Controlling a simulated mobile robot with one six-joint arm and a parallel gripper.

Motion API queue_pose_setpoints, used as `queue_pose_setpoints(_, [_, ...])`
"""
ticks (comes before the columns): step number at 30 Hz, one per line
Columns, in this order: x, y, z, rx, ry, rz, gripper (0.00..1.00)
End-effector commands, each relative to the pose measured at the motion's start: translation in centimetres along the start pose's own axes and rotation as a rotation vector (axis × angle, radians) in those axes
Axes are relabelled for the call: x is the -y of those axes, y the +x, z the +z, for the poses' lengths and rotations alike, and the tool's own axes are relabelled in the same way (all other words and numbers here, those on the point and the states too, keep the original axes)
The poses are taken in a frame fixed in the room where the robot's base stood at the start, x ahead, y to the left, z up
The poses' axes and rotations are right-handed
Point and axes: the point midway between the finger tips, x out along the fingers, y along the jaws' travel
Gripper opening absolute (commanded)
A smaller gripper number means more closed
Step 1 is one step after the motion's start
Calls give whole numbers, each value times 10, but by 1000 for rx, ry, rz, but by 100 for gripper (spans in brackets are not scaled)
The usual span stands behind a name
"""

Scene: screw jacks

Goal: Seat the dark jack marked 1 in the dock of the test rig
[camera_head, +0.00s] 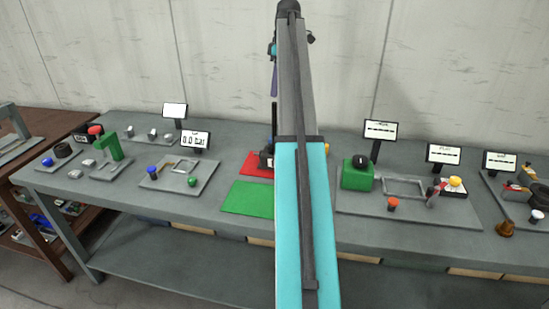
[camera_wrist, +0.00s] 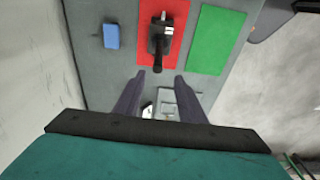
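A dark jack (camera_wrist: 160,42) stands on a red mat (camera_wrist: 176,14) in the wrist view, its dark handle or spindle pointing toward my fingers. I cannot read a number on it. In the head view it is mostly hidden behind my arm, on the red mat (camera_head: 254,165). My gripper (camera_wrist: 160,77) is open and empty, above the table, with the jack ahead of its fingertips and apart from them. A grey rig plate with a raised frame (camera_head: 180,167) and a "0.0 bar" display (camera_head: 195,141) lies left of the mats; I cannot tell for certain that this frame is the dock.
A green mat (camera_head: 253,198) lies in front of the red one. A blue block (camera_wrist: 111,36) lies beside the red mat. A right-hand plate (camera_head: 403,187) carries a green block (camera_head: 357,173) and a frame. Several other stations and displays stand along the bench; the wall is behind.

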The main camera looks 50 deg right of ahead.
Motion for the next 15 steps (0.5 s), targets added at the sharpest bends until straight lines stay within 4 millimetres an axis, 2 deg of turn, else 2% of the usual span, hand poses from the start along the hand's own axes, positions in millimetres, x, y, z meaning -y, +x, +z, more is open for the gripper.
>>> queue_pose_setpoints(9, [1,45,1,0,0,0,37])
queue_pose_setpoints(15, [0,64,1,0,1,1,37])
